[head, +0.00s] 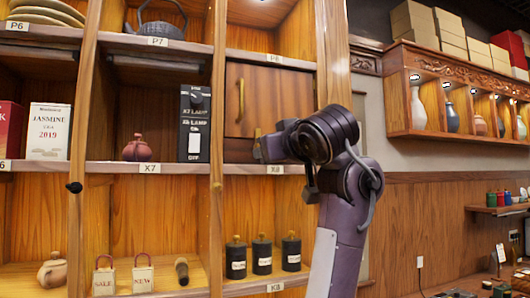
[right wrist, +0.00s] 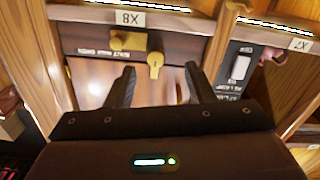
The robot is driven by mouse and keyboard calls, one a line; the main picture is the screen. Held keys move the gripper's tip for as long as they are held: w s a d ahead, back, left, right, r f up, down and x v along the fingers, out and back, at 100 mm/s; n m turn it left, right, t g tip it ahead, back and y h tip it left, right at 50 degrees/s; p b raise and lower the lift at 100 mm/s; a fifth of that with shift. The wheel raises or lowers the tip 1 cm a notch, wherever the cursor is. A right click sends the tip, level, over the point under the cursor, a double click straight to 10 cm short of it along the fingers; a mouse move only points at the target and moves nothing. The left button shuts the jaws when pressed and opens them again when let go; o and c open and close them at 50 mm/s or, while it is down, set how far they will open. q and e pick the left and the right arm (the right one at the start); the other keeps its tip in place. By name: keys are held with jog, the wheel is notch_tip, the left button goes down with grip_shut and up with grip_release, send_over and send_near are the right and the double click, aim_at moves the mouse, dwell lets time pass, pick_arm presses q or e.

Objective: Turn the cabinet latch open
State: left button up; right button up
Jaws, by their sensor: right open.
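The brass cabinet latch (right wrist: 155,64) shows in the right wrist view, which is upside down, on a dark strip with lettering. A small brass block (right wrist: 129,40) sits beside it. The door is closed and has a brass handle (head: 241,100). My right gripper (right wrist: 160,68) is open, its fingertips on either side of the latch; I cannot tell if they touch it. My left gripper is not in view.
The X8 shelf edge (right wrist: 169,20) runs just below the door. A black lamp box (head: 195,124) stands in the compartment to the left, beyond a wooden post (head: 217,75). Several black canisters (head: 262,254) stand on the shelf below.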

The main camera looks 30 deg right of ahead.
jog(key=r+p+x, duration=0.1)
jog(key=p+x, duration=0.3)
jog(key=x, duration=0.3)
jog(key=shift+d+r, duration=0.2)
jog(key=shift+r, duration=0.15)
jog(key=shift+c, duration=0.2)
jog(key=c, duration=1)
